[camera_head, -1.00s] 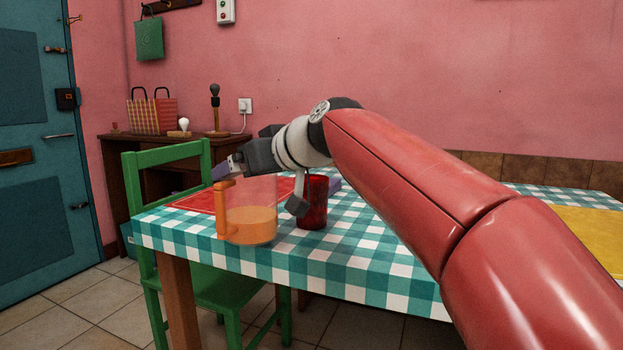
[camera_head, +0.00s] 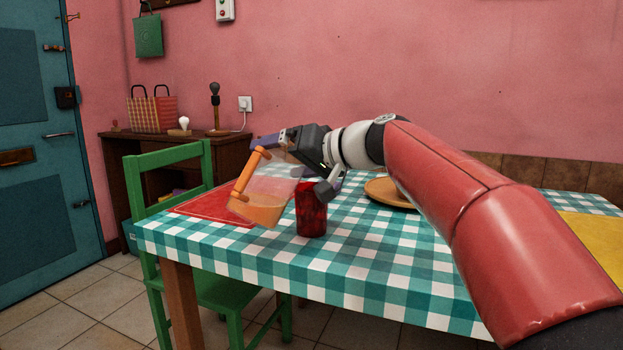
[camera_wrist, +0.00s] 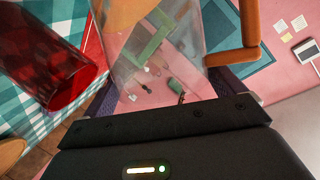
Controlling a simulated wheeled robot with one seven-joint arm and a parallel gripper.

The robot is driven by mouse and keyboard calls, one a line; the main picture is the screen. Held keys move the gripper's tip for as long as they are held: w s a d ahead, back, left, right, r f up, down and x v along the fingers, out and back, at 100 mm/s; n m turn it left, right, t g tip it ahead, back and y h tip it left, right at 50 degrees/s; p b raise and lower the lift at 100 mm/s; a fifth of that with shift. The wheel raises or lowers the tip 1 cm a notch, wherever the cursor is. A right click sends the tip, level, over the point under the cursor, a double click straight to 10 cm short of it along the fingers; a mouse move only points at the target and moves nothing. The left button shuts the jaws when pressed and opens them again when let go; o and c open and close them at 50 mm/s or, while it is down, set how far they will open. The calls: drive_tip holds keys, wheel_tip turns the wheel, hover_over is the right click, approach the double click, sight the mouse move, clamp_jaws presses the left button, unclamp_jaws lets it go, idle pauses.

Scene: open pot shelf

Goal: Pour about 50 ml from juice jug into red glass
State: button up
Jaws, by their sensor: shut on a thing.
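The juice jug (camera_head: 262,197) is clear with an orange handle and holds orange juice low inside. It is tilted, its top leaning right toward the red glass (camera_head: 311,211), which stands upright on the checked tablecloth. My gripper (camera_head: 280,143) is shut on the jug near its upper part and holds it left of the glass. The jug also shows in the wrist view (camera_wrist: 150,40), between my fingers, with the red glass (camera_wrist: 45,75) to its left. I see no stream of juice. The inside of the glass is hidden in the head view.
A red placemat (camera_head: 215,207) lies behind the jug. An orange-brown plate (camera_head: 382,193) lies right of the glass, partly behind my arm. A yellow mat (camera_head: 592,238) is at the right. A green chair (camera_head: 165,165) stands at the table's left end. The front of the table is clear.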

drive_tip(key=shift+w+d+r+m+y+p, duration=0.4)
drive_tip(key=shift+w+d+r+m+p, duration=0.15)
drive_tip(key=shift+m+p, duration=0.2)
drive_tip(key=shift+d+r+m+y+p, duration=0.15)
drive_tip(key=shift+r+m+y+p, duration=0.15)
drive_tip(key=shift+m+y+p, duration=0.45)
drive_tip(key=shift+w+d+r+m+p, duration=0.1)
drive_tip(key=shift+w+d+m+p, duration=0.15)
drive_tip(key=shift+m, duration=0.35)
drive_tip(key=shift+s+d, duration=0.1)
drive_tip(key=shift+s, duration=0.25)
drive_tip(key=shift+d+r+m+y+p, duration=0.1)
drive_tip(key=shift+m+y+p, duration=0.15)
drive_tip(key=shift+m+p, duration=0.3)
drive_tip(key=shift+s+d, duration=0.1)
drive_tip(key=shift+s, duration=0.05)
idle(0.8)
